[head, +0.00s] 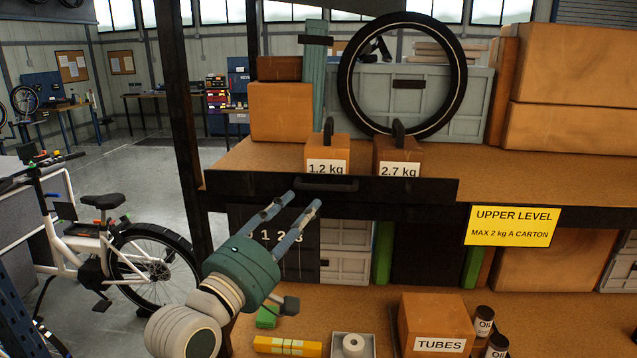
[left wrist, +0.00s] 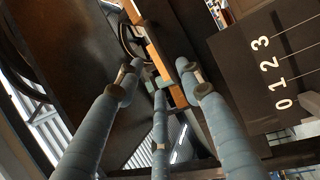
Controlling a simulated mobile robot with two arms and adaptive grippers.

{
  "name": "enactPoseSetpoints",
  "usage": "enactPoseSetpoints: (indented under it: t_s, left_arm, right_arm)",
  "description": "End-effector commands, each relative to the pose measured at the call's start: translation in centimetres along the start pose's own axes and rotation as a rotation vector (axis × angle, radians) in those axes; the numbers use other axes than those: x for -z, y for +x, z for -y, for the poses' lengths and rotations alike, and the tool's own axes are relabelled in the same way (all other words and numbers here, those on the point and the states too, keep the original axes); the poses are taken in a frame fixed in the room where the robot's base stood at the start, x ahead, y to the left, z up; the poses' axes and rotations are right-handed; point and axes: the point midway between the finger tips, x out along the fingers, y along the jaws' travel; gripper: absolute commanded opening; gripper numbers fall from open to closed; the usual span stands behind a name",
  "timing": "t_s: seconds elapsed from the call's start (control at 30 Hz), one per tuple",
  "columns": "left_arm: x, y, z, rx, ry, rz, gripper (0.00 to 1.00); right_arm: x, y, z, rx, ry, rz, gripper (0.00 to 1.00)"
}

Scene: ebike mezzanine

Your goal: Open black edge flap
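The black edge flap (head: 420,190) stands upright along the front edge of the upper shelf, with a dark bar handle (head: 328,184) near its middle. My left gripper (head: 304,198) points up at the flap, its fingertips just below and left of the handle in the head view. Its fingers are spread with nothing between them, and the left wrist view (left wrist: 160,72) also shows them apart. I cannot tell whether a fingertip touches the flap. My right gripper is not in view.
Two weight cartons, 1.2 kg (head: 327,155) and 2.7 kg (head: 398,158), stand on the upper shelf (head: 480,165) behind the flap. A tyre (head: 458,75) leans behind them. A numbered board (head: 278,262) is below the flap. A TUBES carton (head: 436,318) stands on the lower surface.

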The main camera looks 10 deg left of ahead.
Motion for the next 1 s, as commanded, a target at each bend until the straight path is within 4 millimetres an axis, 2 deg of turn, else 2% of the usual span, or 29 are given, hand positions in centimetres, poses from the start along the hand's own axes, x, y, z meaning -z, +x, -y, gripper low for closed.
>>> enactPoseSetpoints:
  t_s: [0.03, 0.2, 0.4, 0.57, 0.83, 1.0]
  left_arm:
    - [0.0, 1.2, -0.5, 0.001, 0.000, 0.001, 0.37]
    - [0.1, 4.5, -0.4, 0.002, 0.003, 0.000, 0.37]
    - [0.1, 7.3, -0.2, 0.001, 0.003, 0.000, 0.37]
    - [0.0, 8.1, 0.0, 0.001, 0.003, 0.000, 0.37]
    - [0.0, 8.2, 0.1, 0.001, 0.004, -0.001, 0.37]
    - [0.0, 8.2, 0.1, 0.001, 0.004, -0.001, 0.03]
  right_arm:
    - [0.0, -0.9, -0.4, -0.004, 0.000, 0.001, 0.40]
    - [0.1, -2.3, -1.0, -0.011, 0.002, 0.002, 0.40]
    - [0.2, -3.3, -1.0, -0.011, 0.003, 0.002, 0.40]
    - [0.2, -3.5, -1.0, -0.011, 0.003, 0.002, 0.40]
    - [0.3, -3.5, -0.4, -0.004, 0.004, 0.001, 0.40]
    - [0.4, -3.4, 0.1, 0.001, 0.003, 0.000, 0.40]
